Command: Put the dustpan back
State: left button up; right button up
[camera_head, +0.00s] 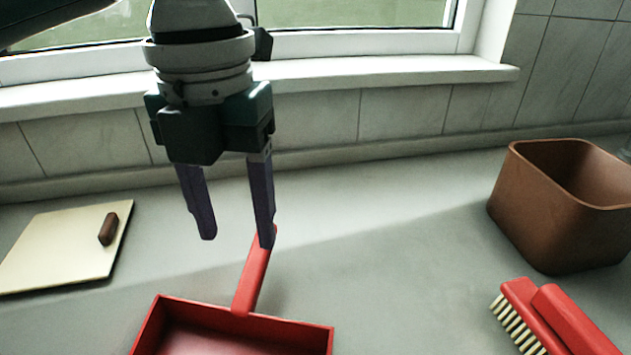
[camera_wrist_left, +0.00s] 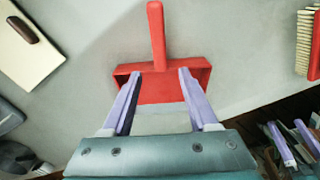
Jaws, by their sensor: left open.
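The red dustpan (camera_head: 233,324) lies on the grey counter, its pan cut off by the bottom edge in the head view. Its handle (camera_head: 254,277) points toward the window. My left gripper (camera_head: 237,243) is open and empty, pointing down, with its right finger overlapping the handle's end in the head view. In the left wrist view the dustpan (camera_wrist_left: 150,92) lies beyond the open fingers (camera_wrist_left: 159,75), with the handle pointing away. The fingers overlap the pan there; contact cannot be told. My right gripper (camera_wrist_left: 284,124) shows at the lower right of that view, fingers apart.
A brown open bin (camera_head: 535,215) stands at the right. A red brush (camera_head: 562,325) with pale bristles lies in front of it. A cream board (camera_head: 60,250) with a dark brown piece on it lies at the left. The counter's middle is clear. A windowsill (camera_head: 390,70) runs behind.

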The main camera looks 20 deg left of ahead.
pick_arm(q)
jog(key=s+d+f+n+t+h, duration=0.25)
jog(key=s+d+f+n, duration=0.4)
jog(key=n, duration=0.75)
jog(key=s+n, duration=0.1)
jog(key=n, duration=0.2)
jog(key=s+n, duration=0.1)
jog(key=n, duration=0.2)
jog(key=s+a+n, duration=0.1)
jog(key=s+n, duration=0.1)
jog(key=shift+r+n+t+h, duration=0.2)
jog(key=shift+n+t+h, duration=0.05)
jog(key=shift+n+t, duration=0.15)
jog(key=s+a+n+y, duration=0.1)
jog(key=a+n, duration=0.1)
jog(key=n, duration=0.1)
jog(key=s+a+n+y, duration=0.1)
jog(key=s+a+n, duration=0.1)
jog(key=a+n, duration=0.1)
jog(key=s+a+n, duration=0.2)
jog(key=n, duration=0.1)
jog(key=shift+s+a+f+n+y, duration=0.2)
jog(key=shift+f+n+y, duration=0.1)
jog(key=shift+f+y, duration=0.1)
notch_tip(320, 180, up, 47)
jog(key=p, duration=4.7)
jog(key=shift+w, duration=0.1)
